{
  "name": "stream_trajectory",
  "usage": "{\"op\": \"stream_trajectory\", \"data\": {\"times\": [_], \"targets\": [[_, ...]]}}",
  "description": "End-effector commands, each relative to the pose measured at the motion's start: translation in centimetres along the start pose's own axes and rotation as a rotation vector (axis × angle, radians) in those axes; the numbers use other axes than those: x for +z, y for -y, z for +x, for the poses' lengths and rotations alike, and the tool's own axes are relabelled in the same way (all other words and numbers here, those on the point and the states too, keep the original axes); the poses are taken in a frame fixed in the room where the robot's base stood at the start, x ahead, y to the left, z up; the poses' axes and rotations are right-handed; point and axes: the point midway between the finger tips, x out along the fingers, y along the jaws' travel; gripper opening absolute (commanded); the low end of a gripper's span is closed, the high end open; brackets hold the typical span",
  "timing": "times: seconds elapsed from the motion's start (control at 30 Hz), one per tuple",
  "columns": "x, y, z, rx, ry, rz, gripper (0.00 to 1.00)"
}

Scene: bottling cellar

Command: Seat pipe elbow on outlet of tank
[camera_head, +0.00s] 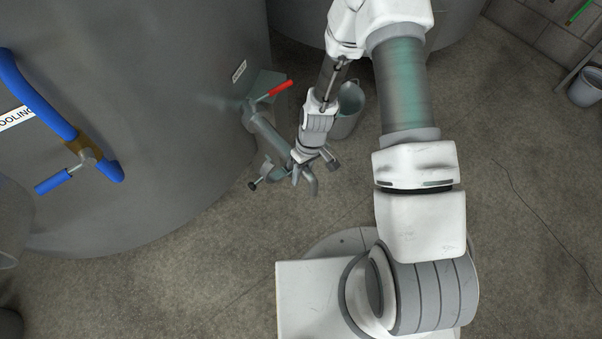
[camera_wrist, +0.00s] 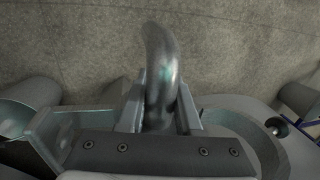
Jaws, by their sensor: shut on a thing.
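The large grey tank (camera_head: 190,110) fills the left of the head view. Its outlet (camera_head: 268,132) is a metal pipe with a red-handled valve (camera_head: 275,91), pointing down and to the right. My gripper (camera_head: 302,170) is at the outlet's free end, shut on the curved metal pipe elbow (camera_head: 312,184). In the wrist view the elbow (camera_wrist: 160,60) stands between the two fingers and its bend points away from the gripper. A clamp with a dark knob (camera_head: 254,185) is at the outlet's end. I cannot tell whether the elbow touches the outlet; the gripper hides the joint.
A metal bucket (camera_head: 347,108) stands on the floor behind my gripper. A blue hose with a blue-handled valve (camera_head: 52,181) is on the tank at left. Another bucket (camera_head: 586,90) stands at far right. The concrete floor (camera_head: 200,285) in front of the tank is clear.

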Motion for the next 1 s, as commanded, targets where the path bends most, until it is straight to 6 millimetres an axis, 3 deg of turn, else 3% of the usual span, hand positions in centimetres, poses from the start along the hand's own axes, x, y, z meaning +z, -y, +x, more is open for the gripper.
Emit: {"op": "stream_trajectory", "data": {"times": [0.73, 0.77, 0.93, 1.0], "targets": [[-0.03, -0.15, 0.73, 0.0, -0.001, 0.0, 0.0], [-0.03, -0.15, 0.73, 0.0, -0.001, 0.0, 0.38], [-0.02, -0.15, 0.73, 0.0, -0.001, 0.0, 0.68], [-0.02, -0.15, 0.73, 0.0, -0.001, 0.0, 0.68]]}}
